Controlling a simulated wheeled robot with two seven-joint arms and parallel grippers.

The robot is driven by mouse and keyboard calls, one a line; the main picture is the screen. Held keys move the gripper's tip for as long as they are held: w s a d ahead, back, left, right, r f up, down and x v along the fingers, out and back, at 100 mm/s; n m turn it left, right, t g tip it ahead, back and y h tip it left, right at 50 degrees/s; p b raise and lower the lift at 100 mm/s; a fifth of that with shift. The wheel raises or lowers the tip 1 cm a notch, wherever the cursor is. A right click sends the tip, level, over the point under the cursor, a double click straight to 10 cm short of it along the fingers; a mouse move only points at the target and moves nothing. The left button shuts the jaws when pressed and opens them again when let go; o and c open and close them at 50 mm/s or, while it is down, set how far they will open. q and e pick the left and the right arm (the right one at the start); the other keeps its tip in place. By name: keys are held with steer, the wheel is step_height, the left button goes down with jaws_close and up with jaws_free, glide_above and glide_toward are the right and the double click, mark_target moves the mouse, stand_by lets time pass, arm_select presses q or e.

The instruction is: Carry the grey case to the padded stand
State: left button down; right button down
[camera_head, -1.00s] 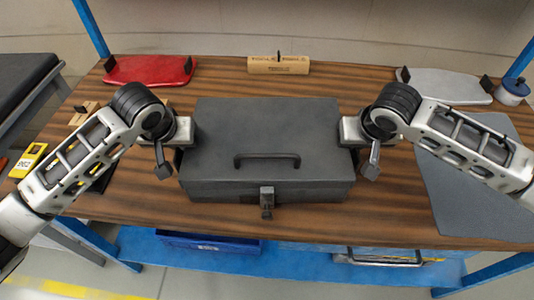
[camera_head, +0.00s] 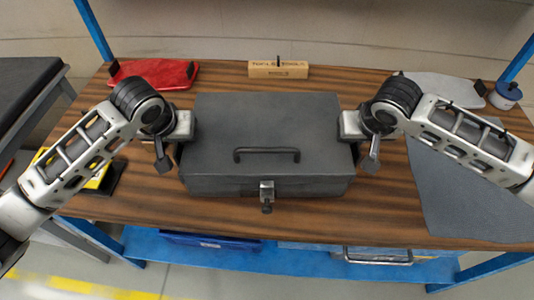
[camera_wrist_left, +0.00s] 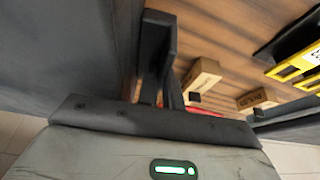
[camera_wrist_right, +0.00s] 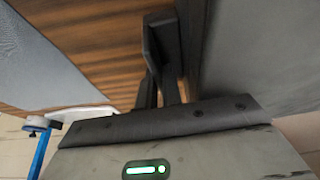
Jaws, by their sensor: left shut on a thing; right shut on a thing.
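The grey case (camera_head: 265,130) is closed and level over the wooden table (camera_head: 150,205), its handle and latch facing me. I cannot tell whether its base touches the tabletop. My left gripper (camera_head: 181,143) is shut at the case's left side, and my right gripper (camera_head: 355,145) is shut at its right side. The wrist views show the fingers tight against the case's side walls (camera_wrist_left: 65,50) (camera_wrist_right: 270,50); the exact part gripped is hidden. A black padded stand (camera_head: 28,95) is at the far left, beside the table.
A red case (camera_head: 155,73), a wooden block (camera_head: 278,69), a light grey case (camera_head: 445,88) and a blue-white roll (camera_head: 505,94) line the back. A grey mat (camera_head: 470,195) covers the right. Yellow-black items (camera_head: 95,181) lie left. A blue lower shelf (camera_head: 300,262) holds bins.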

arm_select(q)
steer(key=shift+r, duration=0.25)
arm_select(e)
steer(key=shift+r, duration=0.25)
